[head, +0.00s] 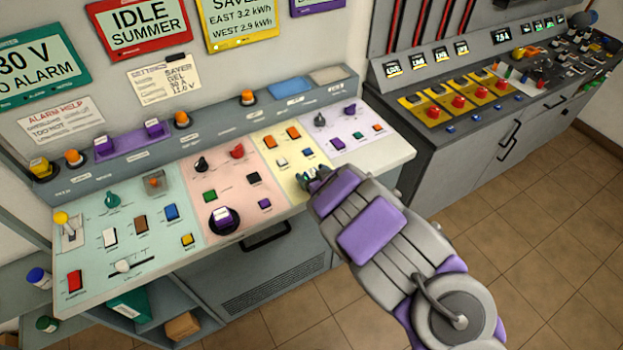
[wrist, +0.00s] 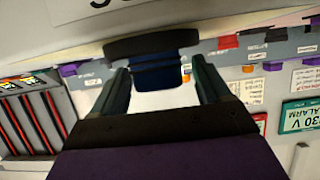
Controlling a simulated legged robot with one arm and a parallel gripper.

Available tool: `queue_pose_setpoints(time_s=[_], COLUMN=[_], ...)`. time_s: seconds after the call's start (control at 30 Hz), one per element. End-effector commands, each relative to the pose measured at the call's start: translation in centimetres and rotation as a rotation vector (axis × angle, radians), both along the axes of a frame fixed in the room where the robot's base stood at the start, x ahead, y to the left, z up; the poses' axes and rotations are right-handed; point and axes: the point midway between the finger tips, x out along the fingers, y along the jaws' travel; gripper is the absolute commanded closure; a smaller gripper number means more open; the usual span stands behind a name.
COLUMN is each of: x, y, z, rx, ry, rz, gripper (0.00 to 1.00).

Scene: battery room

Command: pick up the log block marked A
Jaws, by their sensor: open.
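Small purple blocks with pale labels are candidates for the log block; I cannot read an A on any. Two stand on the back ledge, one at left (head: 103,146) and one right of it (head: 154,128). A third (head: 222,215) sits on a black round dial on the pink panel. My gripper (head: 316,181) is over the yellow panel, right of all three; its fingertips are partly hidden by my wrist. In the wrist view my gripper (wrist: 162,85) is open. A dark blue piece with a black top (wrist: 155,70) shows between its fingers; I cannot tell what it is or whether they touch.
The sloped console (head: 180,262) carries many knobs, switches and buttons close around my gripper. A second grey console (head: 455,150) with red buttons stands at right. Shelves (head: 165,300) lie below the left side. The tiled floor (head: 540,220) is clear at right.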

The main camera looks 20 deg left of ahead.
Motion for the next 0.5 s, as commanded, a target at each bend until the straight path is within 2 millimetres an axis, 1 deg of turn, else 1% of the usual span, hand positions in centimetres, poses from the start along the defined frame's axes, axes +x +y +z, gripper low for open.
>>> queue_pose_setpoints(time_s=[0.1, 0.3, 0.37, 0.5], x=[0.39, 0.40, 0.40, 0.40], y=[0.40, 0.38, 0.38, 0.39], z=[-0.22, -0.16, -0.16, -0.15], rx=[0.000, -0.001, -0.001, -0.001], ry=[0.000, -0.001, -0.001, -0.001], rz=[-0.001, -0.001, -0.001, -0.001], gripper=[0.23, 0.23, 0.28, 0.42])
